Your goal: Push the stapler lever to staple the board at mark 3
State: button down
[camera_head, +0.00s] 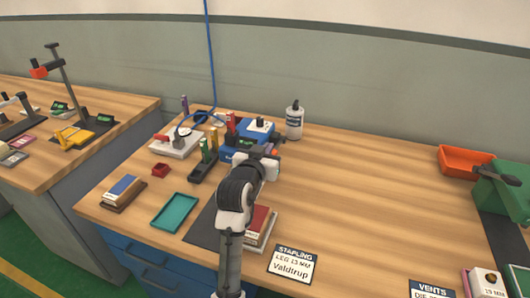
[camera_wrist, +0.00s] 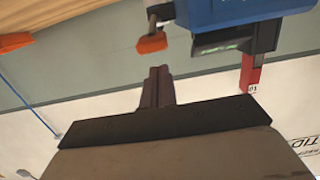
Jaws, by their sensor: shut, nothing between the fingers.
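The blue stapler (camera_head: 238,153) stands on the bench in the middle of the head view, partly behind my arm. In the wrist view its blue body (camera_wrist: 235,12) fills the top right. An orange-tipped lever (camera_wrist: 151,43) sticks out beside the body. My gripper (camera_wrist: 160,72) is shut and empty, with its fingertips close to the orange tip and a small gap showing between them. In the head view my wrist covers the fingertips. I cannot make out the board at the stapler or mark 3.
A teal tray (camera_head: 174,212), a red block (camera_head: 160,170) and a stacked block (camera_head: 123,190) lie to the left. A white bottle (camera_head: 294,122) stands behind the stapler. A stapling sign (camera_head: 293,264) lies in front; an orange bin (camera_head: 465,161) is right. The bench's right middle is clear.

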jog(key=b+v, duration=0.3)
jog(key=v, duration=0.7)
jog(key=shift+r, duration=0.15)
jog(key=shift+w+d+r+g+y+p, duration=0.1)
jog(key=shift+w+r+g+p, duration=0.25)
jog(key=shift+r+p, duration=0.45)
jog(key=shift+w+d+r+g+y+p, duration=0.1)
jog(key=shift+w+r+g+p, duration=0.3)
jog(key=shift+r+p, duration=0.4)
jog(key=shift+w+d+r+g+y+p, duration=0.1)
jog(key=shift+w+r+g+p, duration=0.25)
jog(key=shift+r+p, duration=0.45)
